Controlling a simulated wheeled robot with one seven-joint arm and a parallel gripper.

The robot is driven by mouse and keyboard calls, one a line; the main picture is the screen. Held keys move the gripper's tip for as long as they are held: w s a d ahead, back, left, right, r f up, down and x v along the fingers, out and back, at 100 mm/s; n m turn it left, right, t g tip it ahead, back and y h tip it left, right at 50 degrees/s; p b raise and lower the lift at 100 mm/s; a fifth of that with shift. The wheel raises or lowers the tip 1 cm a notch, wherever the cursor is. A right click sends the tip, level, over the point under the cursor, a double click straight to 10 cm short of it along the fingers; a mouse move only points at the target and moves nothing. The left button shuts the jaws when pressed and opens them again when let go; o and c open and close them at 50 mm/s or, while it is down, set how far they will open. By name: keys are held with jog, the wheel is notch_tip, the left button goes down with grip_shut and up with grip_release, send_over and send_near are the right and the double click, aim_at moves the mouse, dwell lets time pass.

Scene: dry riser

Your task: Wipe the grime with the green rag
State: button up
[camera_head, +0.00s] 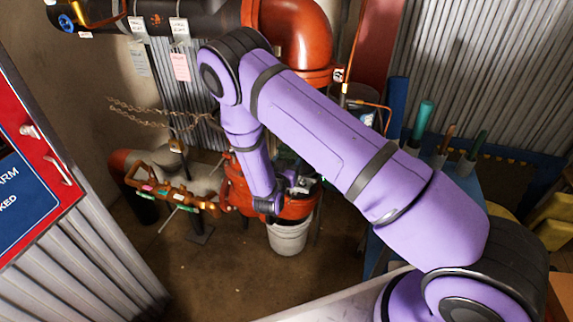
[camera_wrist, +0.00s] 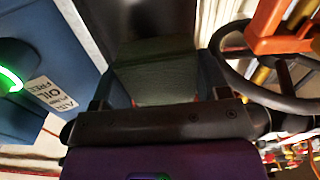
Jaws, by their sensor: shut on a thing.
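My gripper (camera_wrist: 160,95) is seen from behind in the wrist view, a dark bar with a finger at each side. A dark green cloth-like surface, which looks like the green rag (camera_wrist: 165,72), fills the space between the fingers, and the gripper is shut on it. A dark shape beyond it is too dim to name. In the head view my purple arm reaches down to the red pipework (camera_head: 296,207), with the gripper end mostly hidden there. I cannot make out the grime in either view.
A white bucket (camera_head: 289,238) stands beneath the red pipework. A black handwheel (camera_wrist: 240,80) is close on the right in the wrist view, and a blue box with a label (camera_wrist: 50,92) on the left. A chain (camera_head: 160,113) hangs behind. Floor in front is clear.

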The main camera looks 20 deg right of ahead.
jog(key=shift+x, duration=0.95)
dwell(0.8)
jog(key=s+d, duration=0.2)
jog(key=d, duration=0.1)
jog(key=shift+s+d, duration=0.1)
jog(key=shift+d, duration=0.05)
dwell(0.4)
jog(key=shift+w+a+r, duration=0.1)
jog(key=shift+w+a, duration=1.25)
jog(key=shift+a, duration=0.15)
jog(key=shift+c, duration=0.3)
jog(key=shift+s, duration=0.1)
